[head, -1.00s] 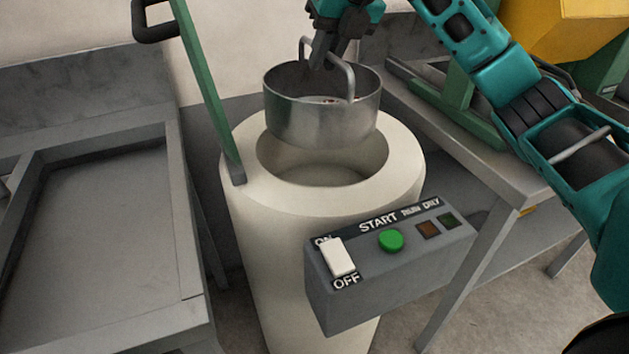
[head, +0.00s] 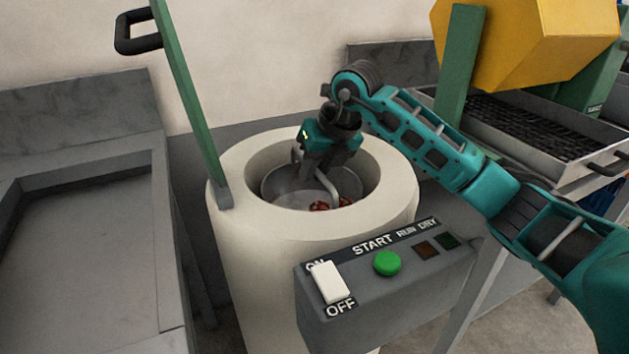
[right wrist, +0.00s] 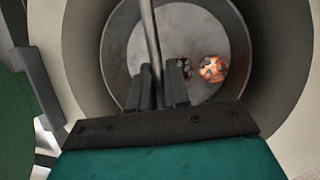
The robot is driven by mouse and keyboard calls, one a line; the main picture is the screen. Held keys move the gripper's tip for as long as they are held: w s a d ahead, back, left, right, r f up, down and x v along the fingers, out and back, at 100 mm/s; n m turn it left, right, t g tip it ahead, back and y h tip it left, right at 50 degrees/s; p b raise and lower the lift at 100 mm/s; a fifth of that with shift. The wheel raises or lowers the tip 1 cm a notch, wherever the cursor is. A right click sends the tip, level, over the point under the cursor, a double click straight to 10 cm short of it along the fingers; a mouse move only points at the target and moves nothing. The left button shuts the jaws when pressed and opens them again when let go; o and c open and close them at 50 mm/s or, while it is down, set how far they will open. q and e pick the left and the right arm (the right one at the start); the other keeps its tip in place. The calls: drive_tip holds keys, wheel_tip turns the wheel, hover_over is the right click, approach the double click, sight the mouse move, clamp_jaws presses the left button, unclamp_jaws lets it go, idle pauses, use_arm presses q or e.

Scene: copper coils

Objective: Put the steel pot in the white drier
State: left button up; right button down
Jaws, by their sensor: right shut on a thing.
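The white drier (head: 250,240) is a round upright drum with an open top. The steel pot (head: 285,187) sits down inside its opening, with its rim below the drier's rim. The pot has a bar handle and holds reddish copper coils (head: 320,205). My right gripper (head: 318,180) reaches down into the opening and is shut on the pot's handle. In the right wrist view the handle (right wrist: 152,45) runs between the fingers, with the pot (right wrist: 125,60) and coils (right wrist: 212,68) beyond. Whether the pot touches the drier's bottom is hidden. My left gripper is not in view.
A green lever arm (head: 185,95) with a black handle rises at the drier's left rim. A control box (head: 385,285) with a white switch and green button is on the front. A grey sink table (head: 85,250) stands left. A yellow machine (head: 530,35) stands right.

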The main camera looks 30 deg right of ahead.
wheel_tip(320, 180, down, 2)
drive_tip(key=shift+f, duration=0.1)
drive_tip(key=c, duration=1.1)
unclamp_jaws()
drive_tip(key=p+v, duration=0.2)
drive_tip(key=v, duration=1)
